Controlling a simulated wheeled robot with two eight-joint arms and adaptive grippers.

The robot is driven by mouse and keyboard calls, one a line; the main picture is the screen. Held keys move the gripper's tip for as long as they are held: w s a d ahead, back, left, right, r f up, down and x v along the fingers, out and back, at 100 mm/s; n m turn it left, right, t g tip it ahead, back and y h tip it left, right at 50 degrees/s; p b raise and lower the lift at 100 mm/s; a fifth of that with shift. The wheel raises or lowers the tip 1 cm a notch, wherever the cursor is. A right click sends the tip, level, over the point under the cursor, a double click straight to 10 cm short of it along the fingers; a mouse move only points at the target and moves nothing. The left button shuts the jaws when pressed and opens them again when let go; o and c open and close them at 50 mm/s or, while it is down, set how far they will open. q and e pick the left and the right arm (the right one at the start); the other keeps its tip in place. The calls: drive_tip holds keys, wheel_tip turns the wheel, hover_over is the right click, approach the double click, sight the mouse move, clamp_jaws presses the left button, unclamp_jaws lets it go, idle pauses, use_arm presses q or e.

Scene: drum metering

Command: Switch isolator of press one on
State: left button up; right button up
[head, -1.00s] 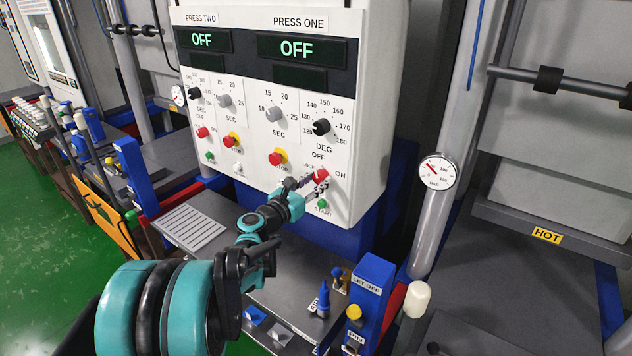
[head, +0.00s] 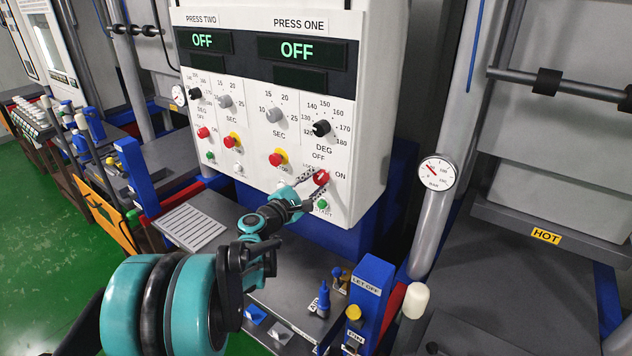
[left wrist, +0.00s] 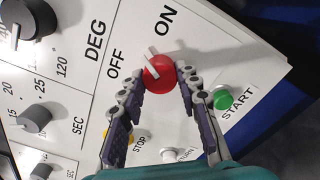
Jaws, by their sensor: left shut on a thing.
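The press one isolator (head: 321,177) is a red round knob with a white pointer bar, low on the right of the white control panel (head: 360,110), between the OFF and ON marks. It also shows in the left wrist view (left wrist: 161,78), its bar pointing between OFF and ON. My left gripper (head: 317,187) has one finger on each side of the knob. In the left wrist view, my left gripper (left wrist: 160,82) is shut on the knob's sides with its fingertips. The press one display (head: 297,48) reads OFF. My right gripper is out of view.
A green START button (head: 322,204) sits just below the knob, close to a finger. A red stop button on yellow (head: 277,159) is to its left. Below stands a blue LET OFF box (head: 371,290). A pressure gauge (head: 437,173) is at the right.

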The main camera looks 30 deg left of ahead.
use_arm(q)
drive_tip(key=m, duration=0.3)
drive_tip(key=shift+m, duration=2.3)
drive_tip(key=o, duration=1.1)
drive_tip(key=shift+s, duration=0.1)
drive_tip(key=s, duration=0.8)
drive_tip(key=s+a, duration=0.1)
drive_tip(key=s, duration=0.2)
drive_tip(key=shift+s, duration=0.4)
